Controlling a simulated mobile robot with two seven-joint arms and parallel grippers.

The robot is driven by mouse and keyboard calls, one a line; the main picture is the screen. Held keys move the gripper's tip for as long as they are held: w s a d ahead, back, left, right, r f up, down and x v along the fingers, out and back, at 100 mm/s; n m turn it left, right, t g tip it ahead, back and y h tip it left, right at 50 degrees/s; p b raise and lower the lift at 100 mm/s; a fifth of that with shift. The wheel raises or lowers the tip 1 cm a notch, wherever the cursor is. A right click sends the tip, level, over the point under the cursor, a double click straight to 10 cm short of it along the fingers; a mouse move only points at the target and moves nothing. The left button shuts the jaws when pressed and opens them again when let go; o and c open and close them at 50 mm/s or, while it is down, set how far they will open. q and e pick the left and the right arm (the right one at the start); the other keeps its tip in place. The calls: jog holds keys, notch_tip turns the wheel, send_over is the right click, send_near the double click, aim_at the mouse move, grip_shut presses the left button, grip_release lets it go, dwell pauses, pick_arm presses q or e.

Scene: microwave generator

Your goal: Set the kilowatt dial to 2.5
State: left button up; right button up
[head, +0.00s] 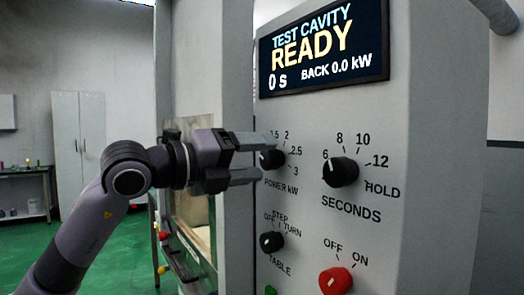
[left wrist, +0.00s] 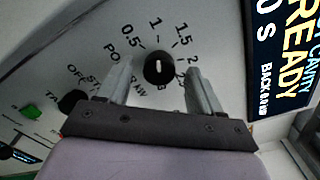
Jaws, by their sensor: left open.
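The kilowatt dial (head: 272,159) is a round black knob labelled POWER kW on the grey front panel. In the left wrist view the same dial (left wrist: 158,69) has a white mark that points about at 1. My left gripper (head: 265,158) is open, with one finger above the dial and one below it in the head view. In the left wrist view my left gripper (left wrist: 160,82) has a finger on each side of the dial, with gaps between. Contact is not visible. Part of the scale is hidden by the fingers. My right gripper is not in view.
The seconds dial (head: 341,172) is right of the kilowatt dial. The table knob (head: 271,242) and a red off/on knob (head: 335,281) are below. The display (head: 322,45) reads READY, 0 s, BACK 0.0 kW. A door frame (head: 236,120) stands left of the panel.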

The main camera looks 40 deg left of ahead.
pick_arm(q)
jog(key=shift+w+d, duration=0.3)
jog(key=shift+w, duration=0.5)
jog(key=c, duration=1.1)
